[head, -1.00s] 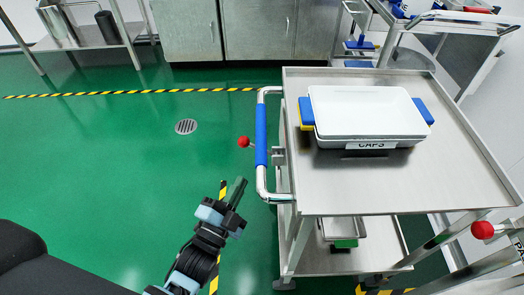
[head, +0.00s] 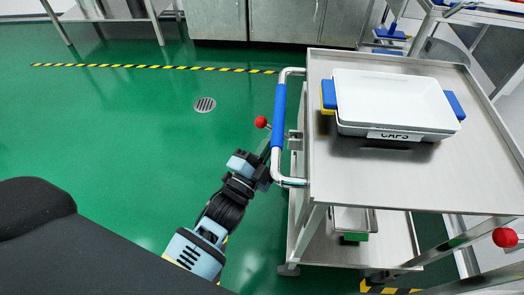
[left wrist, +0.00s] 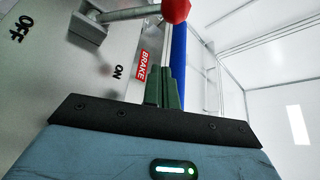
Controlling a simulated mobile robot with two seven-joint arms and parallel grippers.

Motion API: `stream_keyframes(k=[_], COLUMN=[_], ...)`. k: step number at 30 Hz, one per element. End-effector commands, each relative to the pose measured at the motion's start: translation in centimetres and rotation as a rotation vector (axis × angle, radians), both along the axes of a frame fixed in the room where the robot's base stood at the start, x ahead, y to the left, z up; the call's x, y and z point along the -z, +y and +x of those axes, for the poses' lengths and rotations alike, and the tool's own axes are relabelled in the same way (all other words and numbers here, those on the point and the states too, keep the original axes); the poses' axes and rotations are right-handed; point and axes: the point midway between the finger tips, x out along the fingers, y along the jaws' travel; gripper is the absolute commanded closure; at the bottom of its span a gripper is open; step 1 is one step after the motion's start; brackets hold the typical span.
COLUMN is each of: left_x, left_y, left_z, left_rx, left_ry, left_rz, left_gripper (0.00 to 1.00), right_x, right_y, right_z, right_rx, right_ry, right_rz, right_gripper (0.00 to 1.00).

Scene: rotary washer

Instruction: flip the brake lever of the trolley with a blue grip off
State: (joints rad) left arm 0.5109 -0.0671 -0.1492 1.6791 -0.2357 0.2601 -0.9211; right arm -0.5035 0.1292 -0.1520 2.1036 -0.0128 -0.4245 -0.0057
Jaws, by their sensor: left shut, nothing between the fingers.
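The trolley (head: 420,185) has a chrome side handle with a blue grip (head: 278,115). Its brake lever, with a red ball knob (head: 261,122), sticks out left past the grip. In the left wrist view the red knob (left wrist: 175,10) and metal rod (left wrist: 130,14) extend right from a pivot block (left wrist: 88,25), on the side of the ON label (left wrist: 118,72); the OFF label (left wrist: 18,30) is at far left. My left gripper (head: 265,154) is shut and empty, just below the knob, apart from it in the wrist view. My right gripper is not in view.
A white CAPS bin (head: 393,105) stands on the trolley's top. Another red knob (head: 505,237) shows at lower right. More equipment stands at the back right. Green floor with a drain (head: 205,104) is open to the left.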

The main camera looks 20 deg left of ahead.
Motion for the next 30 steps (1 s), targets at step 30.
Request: stream_keyframes(k=[30], left_x=[0.8], left_y=[2.5], left_z=[4.6], left_rx=[0.0], left_ry=[0.001], left_rz=[0.0], left_gripper=[1.0], right_x=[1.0], right_y=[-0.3], right_z=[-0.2], right_rx=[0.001], right_ry=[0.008], right_rz=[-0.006], right_gripper=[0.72])
